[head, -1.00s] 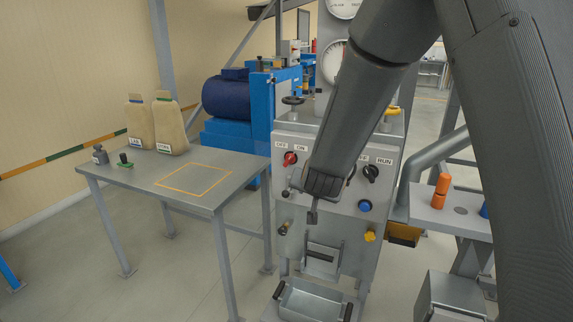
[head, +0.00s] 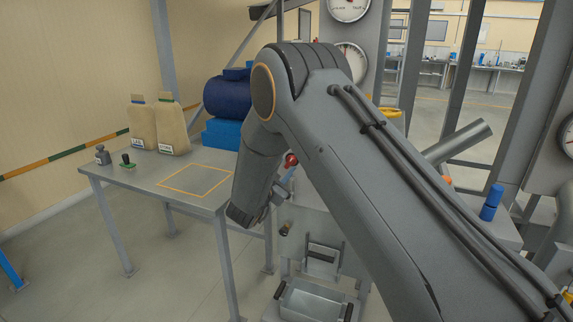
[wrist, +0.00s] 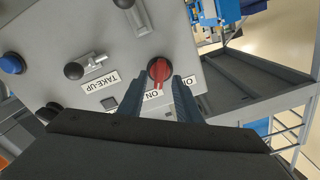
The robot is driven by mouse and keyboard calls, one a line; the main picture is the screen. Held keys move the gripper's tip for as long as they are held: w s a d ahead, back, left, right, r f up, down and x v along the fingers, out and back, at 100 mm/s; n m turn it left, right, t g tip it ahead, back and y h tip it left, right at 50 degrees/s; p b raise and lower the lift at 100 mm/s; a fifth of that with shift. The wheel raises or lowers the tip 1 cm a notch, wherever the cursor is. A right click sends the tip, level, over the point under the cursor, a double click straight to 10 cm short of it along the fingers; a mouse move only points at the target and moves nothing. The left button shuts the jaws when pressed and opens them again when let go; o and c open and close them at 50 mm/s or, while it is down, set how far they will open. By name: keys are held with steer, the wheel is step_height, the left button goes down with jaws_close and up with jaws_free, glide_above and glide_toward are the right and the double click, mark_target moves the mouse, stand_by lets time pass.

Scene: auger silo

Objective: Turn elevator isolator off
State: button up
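The red rotary switch (wrist: 159,70), with ON and partly hidden OFF labels, is on the grey control panel (wrist: 125,35). Its handle points toward the ON label (wrist: 151,97) in the wrist view. The red switch also shows in the head view (head: 291,160), beside my arm. My gripper (wrist: 159,76) is open, with one blue-grey finger on each side of the red handle. I cannot tell whether either finger touches it. In the head view, my arm hides most of the panel.
A black-knobbed lever (wrist: 75,71) by a TAKE-UP label and a blue button (wrist: 12,63) are on the same panel. A grey table (head: 125,176) with two sacks stands at the left. A metal tray (head: 312,302) sits below the panel.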

mark_target(290, 162)
steer(key=shift+x, duration=1.4)
jaws_close()
steer(key=shift+n, duration=0.4)
steer(key=n, duration=0.5)
steer(key=shift+n, duration=0.3)
steer(key=n, duration=0.5)
steer(key=shift+n, duration=0.4)
